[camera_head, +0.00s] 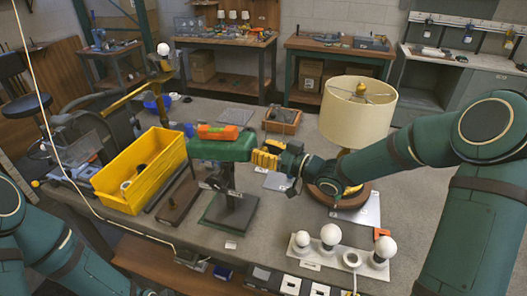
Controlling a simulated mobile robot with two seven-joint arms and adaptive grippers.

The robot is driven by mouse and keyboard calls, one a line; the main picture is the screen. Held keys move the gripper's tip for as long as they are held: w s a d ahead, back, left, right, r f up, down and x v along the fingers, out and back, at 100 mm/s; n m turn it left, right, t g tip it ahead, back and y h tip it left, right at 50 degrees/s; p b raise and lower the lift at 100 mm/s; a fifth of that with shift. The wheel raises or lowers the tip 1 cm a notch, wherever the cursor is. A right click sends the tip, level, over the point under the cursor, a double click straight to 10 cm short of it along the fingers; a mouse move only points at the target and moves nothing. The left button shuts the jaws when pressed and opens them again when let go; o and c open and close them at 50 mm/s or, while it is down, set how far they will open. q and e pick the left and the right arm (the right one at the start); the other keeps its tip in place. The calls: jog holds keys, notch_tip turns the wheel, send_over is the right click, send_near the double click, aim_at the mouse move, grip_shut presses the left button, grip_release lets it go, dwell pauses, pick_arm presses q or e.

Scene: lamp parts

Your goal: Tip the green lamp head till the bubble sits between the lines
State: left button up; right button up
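The green lamp head (221,149) sits on top of a dark stand with a square base (230,213) on the workbench. An orange level (209,131) with a greenish vial (229,132) lies on top of the head. The head looks nearly level. The bubble and its lines are too small to make out. My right gripper (262,158), with yellow fingers, is at the right end of the lamp head, touching or very close to it. Whether its fingers are closed on the head cannot be told. My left arm shows at the lower left, but its gripper is out of view.
A yellow bin (141,172) stands left of the stand. A lamp with a cream shade (358,112) stands behind my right forearm. A white strip with several bulbs (340,259) lies at the front right. A wooden tray (283,122) is behind. A cable hangs at the left.

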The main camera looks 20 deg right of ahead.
grip_shut()
jog(key=shift+s+d+f+b, duration=0.15)
jog(key=shift+d+f+b, duration=0.1)
jog(key=shift+f, duration=0.35)
jog(key=shift+s+d+f+b, duration=0.15)
jog(key=shift+d+f+b, duration=0.1)
jog(key=shift+f, duration=0.3)
jog(key=o, duration=0.5)
grip_release()
jog(key=shift+r, duration=0.15)
jog(key=shift+o, duration=0.2)
jog(key=shift+s, duration=0.1)
jog(key=v, duration=1.2)
